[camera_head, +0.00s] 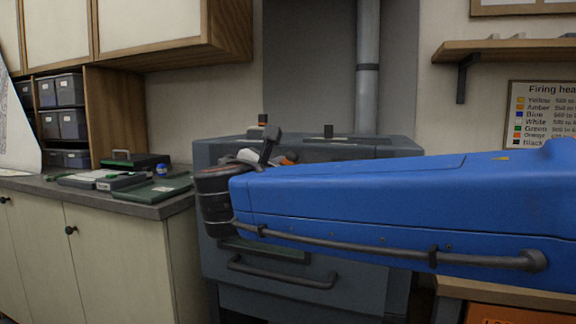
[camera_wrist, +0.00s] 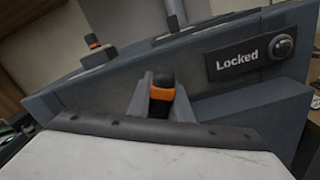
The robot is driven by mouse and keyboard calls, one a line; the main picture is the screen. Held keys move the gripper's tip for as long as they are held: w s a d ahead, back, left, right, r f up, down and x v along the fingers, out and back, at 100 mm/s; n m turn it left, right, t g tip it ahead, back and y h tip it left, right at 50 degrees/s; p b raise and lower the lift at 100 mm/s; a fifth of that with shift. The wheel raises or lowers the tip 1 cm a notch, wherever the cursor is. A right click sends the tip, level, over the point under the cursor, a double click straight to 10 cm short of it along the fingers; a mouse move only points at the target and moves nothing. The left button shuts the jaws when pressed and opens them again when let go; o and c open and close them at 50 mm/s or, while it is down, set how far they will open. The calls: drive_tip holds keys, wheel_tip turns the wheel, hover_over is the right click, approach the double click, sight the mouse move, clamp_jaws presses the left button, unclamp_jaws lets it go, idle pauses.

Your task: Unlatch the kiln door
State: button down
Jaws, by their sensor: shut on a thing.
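The grey kiln (camera_head: 345,149) stands straight ahead, its front largely hidden behind my blue arm. In the wrist view a "Locked" label (camera_wrist: 237,59) is on the kiln front beside a round metal stud (camera_wrist: 282,47). The latch handle (camera_wrist: 162,92), black with an orange band, stands up just beyond the white, dark-edged part of my gripper. My gripper (camera_wrist: 162,112) is shut on the latch handle; the contact itself is mostly hidden. In the head view only a little of my gripper shows above the arm's end.
A counter (camera_head: 182,205) with green trays (camera_head: 152,188) and a small blue jar (camera_head: 161,170) is to the left. A wall cabinet (camera_head: 175,25) hangs above it. A metal flue pipe (camera_head: 368,60) rises behind the kiln. A shelf (camera_head: 505,46) and colour chart (camera_head: 540,113) are at right.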

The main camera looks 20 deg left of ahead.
drive_tip(key=m, duration=0.2)
drive_tip(key=d+m, duration=0.1)
drive_tip(key=shift+f+m, duration=0.35)
drive_tip(key=shift+m, duration=0.05)
drive_tip(key=m, duration=0.2)
drive_tip(key=shift+d+f+m, duration=0.3)
drive_tip(key=shift+f, duration=0.1)
drive_tip(key=m, duration=0.1)
drive_tip(key=f+m, duration=0.1)
drive_tip(key=m, duration=0.1)
drive_tip(key=shift+d, duration=0.2)
drive_tip(key=shift+f+m, duration=0.25)
drive_tip(key=shift+m, duration=0.55)
drive_tip(key=shift+f+m, duration=0.2)
drive_tip(key=shift+m, duration=0.6)
drive_tip(key=c, duration=1.6)
unclamp_jaws()
